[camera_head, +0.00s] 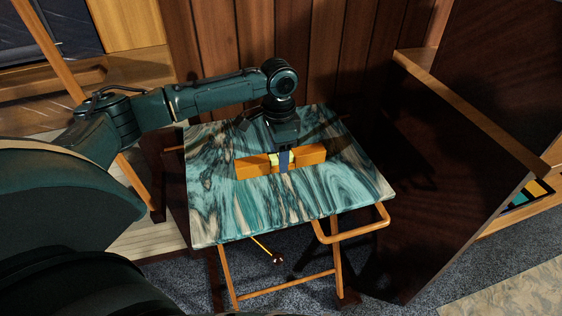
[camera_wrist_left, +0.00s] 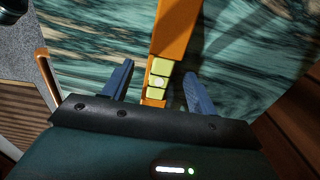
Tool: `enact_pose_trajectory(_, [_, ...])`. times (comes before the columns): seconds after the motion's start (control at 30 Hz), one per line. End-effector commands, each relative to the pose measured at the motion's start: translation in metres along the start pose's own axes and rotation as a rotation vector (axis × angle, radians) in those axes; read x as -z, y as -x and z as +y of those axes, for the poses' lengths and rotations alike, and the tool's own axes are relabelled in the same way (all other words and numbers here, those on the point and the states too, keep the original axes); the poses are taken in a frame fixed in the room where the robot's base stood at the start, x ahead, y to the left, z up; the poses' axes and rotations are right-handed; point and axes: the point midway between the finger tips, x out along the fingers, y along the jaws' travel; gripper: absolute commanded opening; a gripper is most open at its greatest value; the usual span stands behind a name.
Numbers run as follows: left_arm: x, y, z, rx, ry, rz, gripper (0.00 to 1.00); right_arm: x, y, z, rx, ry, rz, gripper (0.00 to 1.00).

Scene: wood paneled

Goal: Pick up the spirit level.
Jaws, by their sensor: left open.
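The spirit level (camera_head: 252,166) is an orange bar with yellow-green vials at its middle. It lies on a table with a teal marbled top (camera_head: 215,205). My left gripper (camera_head: 284,168) is over the middle of the level, pointing down, and a blue finger hides part of it. In the left wrist view the level (camera_wrist_left: 175,35) runs between the two blue fingers of my open left gripper (camera_wrist_left: 158,88), with a gap on each side. The level's near end is partly hidden by the gripper body in that view. My right gripper is not in view.
A dark wooden panel (camera_head: 400,190) stands close to the table's right side. A wood-paneled wall (camera_head: 330,50) is behind the table. The tabletop around the level is clear. Orange table legs (camera_head: 338,262) stand on grey carpet.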

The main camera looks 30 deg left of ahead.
Motion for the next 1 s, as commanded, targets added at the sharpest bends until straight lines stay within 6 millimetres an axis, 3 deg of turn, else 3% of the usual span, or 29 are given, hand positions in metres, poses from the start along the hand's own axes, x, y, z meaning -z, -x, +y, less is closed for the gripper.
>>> enact_pose_trajectory(0.13, [0.0002, 0.0004, 0.0000, 0.000, 0.000, 0.000, 0.57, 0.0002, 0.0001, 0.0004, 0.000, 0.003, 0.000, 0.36])
enact_pose_trajectory(0.77, [0.0003, 0.0008, 0.0000, 0.000, 0.000, 0.001, 0.06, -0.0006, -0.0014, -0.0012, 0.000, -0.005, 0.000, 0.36])
enact_pose_trajectory(1.0, [0.0007, 0.0034, -0.0002, 0.001, 0.000, 0.002, 0.06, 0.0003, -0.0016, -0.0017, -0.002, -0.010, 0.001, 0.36])
